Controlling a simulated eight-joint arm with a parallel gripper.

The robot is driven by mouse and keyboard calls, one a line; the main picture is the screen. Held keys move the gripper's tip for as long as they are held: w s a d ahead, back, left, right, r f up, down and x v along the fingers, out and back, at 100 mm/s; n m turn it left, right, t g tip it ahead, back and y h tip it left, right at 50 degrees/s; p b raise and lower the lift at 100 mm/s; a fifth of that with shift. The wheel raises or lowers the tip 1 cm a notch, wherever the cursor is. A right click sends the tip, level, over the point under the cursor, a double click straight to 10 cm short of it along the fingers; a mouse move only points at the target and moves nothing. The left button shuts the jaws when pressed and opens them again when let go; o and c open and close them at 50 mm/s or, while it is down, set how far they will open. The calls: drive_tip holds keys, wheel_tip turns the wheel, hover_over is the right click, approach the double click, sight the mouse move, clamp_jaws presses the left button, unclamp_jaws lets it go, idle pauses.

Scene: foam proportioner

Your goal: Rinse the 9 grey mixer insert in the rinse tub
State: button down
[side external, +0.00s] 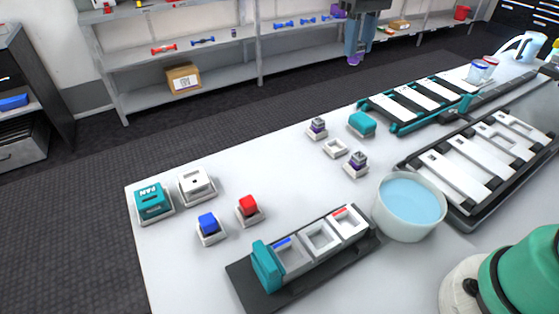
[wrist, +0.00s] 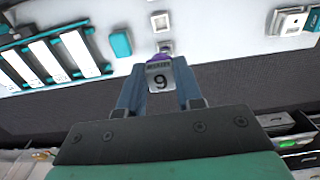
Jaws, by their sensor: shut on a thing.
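My gripper (side external: 354,54) is raised beyond the far edge of the white table in the side view, at the top. In the wrist view the gripper (wrist: 161,88) is shut on the grey mixer insert (wrist: 159,77), which bears a black 9 and has a purple part behind its top. The fingers are on either side of it. The rinse tub (side external: 405,228) is a round white bowl of light blue liquid on the table, well below and apart from the gripper.
Two grey-and-purple inserts (side external: 317,128) (side external: 357,162) sit in white holders, with an empty holder (side external: 335,148) between them. A dark-based fixture (side external: 248,292) stands left of the tub, and a black-edged rack (side external: 462,213) right of it. Shelves (side external: 190,95) stand behind.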

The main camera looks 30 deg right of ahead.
drive_tip(key=s+f, duration=0.2)
drive_tip(key=s, duration=0.8)
drive_tip(key=s+a+f, duration=0.1)
drive_tip(key=s+f, duration=0.8)
drive_tip(key=f, duration=0.1)
drive_tip(key=shift+f, duration=0.4)
drive_tip(key=shift+s, duration=0.1)
drive_tip(key=shift+f, duration=2.65)
drive_tip(key=shift+s, duration=0.15)
drive_tip(key=shift+s, duration=0.3)
